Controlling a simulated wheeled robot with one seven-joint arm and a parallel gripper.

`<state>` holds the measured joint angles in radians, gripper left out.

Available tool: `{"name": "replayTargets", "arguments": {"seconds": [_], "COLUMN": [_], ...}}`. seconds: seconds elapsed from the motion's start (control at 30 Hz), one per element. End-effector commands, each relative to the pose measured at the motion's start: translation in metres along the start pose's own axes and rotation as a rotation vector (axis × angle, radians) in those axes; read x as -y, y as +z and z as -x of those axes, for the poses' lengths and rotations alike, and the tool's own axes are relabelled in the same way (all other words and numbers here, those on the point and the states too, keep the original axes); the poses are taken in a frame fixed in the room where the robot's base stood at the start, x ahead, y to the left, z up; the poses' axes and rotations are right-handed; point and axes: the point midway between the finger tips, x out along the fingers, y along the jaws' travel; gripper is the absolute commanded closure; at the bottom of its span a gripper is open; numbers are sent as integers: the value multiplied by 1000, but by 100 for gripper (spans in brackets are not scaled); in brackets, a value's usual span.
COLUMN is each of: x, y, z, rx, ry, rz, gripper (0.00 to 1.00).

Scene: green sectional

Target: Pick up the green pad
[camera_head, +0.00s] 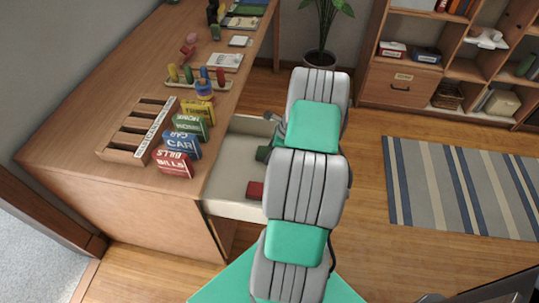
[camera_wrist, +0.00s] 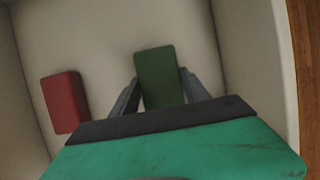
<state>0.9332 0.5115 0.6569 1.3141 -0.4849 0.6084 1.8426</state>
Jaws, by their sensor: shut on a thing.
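The green pad (camera_wrist: 160,75) is a dark green block inside an open white drawer (camera_head: 236,211). In the wrist view, my gripper (camera_wrist: 158,90) has one finger on each side of the pad and is shut on it. In the head view the green pad (camera_head: 263,153) shows only in part, beside my arm, which hides most of my gripper. I cannot tell whether the pad touches the drawer floor.
A red block (camera_wrist: 65,102) lies in the drawer left of the pad. The drawer walls stand close around. The wooden desk (camera_head: 75,141) to the left holds labelled blocks, a slotted wooden tray (camera_head: 118,153) and toys. A striped rug (camera_head: 462,185) lies right.

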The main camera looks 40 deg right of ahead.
Motion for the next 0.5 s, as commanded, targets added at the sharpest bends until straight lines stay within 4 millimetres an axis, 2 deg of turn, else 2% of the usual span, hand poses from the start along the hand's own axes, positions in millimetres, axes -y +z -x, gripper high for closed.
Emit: {"name": "replayTargets", "arguments": {"seconds": [0.03, 0.13, 0.37, 0.5], "x": [0, 0, 0, 1], "y": [0, 0, 0, 4], "z": [0, 0, 0, 9], "rx": [0, 0, 0, 0], "ry": [0, 0, 0, -2], "rz": [0, 0, 0, 1], "gripper": [76, 85, 85, 85]}}
